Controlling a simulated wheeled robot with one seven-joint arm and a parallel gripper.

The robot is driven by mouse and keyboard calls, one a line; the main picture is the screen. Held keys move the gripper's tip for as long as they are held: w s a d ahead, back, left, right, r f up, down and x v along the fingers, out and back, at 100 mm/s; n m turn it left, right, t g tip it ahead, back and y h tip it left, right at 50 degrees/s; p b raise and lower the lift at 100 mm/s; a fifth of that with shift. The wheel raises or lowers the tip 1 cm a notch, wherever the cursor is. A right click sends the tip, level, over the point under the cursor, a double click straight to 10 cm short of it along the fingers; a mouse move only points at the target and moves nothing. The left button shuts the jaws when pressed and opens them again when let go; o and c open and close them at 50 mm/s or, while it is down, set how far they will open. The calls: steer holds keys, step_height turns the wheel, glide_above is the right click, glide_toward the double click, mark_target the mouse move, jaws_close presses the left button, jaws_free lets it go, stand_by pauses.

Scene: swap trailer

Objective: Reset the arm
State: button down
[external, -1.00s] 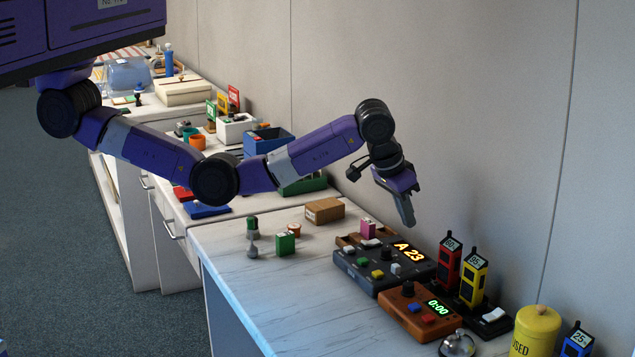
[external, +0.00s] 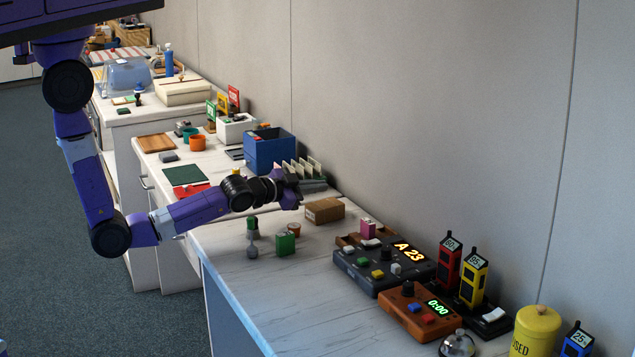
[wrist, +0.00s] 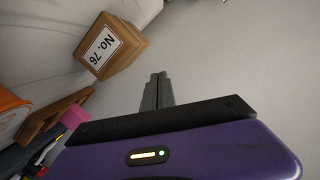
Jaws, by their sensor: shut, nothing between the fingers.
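My gripper (external: 290,190) is above the back of the near counter, close to the wall, just left of a small brown box (external: 325,210). In the wrist view the two dark fingers of my gripper (wrist: 157,90) are together with nothing between them. The brown box also shows there, with a "No. 76" label (wrist: 103,45), apart from the fingers. My arm is bent, with its elbow low at the left over the floor side of the counters and its forearm reaching right.
A dark panel reading "A 23" (external: 375,268), an orange timer (external: 412,315), a red radio (external: 448,263), a yellow radio (external: 474,280) and a yellow canister (external: 536,330) stand at right. A green block (external: 285,243) stands near the box. A blue bin (external: 268,155) is behind. The counter's front is clear.

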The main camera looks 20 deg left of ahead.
steer(key=s+a+r+n+y, duration=0.1)
steer(key=s+a+n+y, duration=0.2)
steer(key=s+a, duration=0.7)
steer(key=s+a+r+n+t+y, duration=0.1)
steer(key=s+a+n, duration=0.5)
steer(key=a, duration=1.2)
steer(key=s+a+r+n+t+y, duration=0.1)
steer(key=s+a+n+y, duration=0.3)
steer(key=s+a, duration=1)
steer(key=shift+s+a+r+n+y+p, duration=0.35)
steer(key=shift+r+y, duration=0.3)
steer(key=shift+y, duration=0.35)
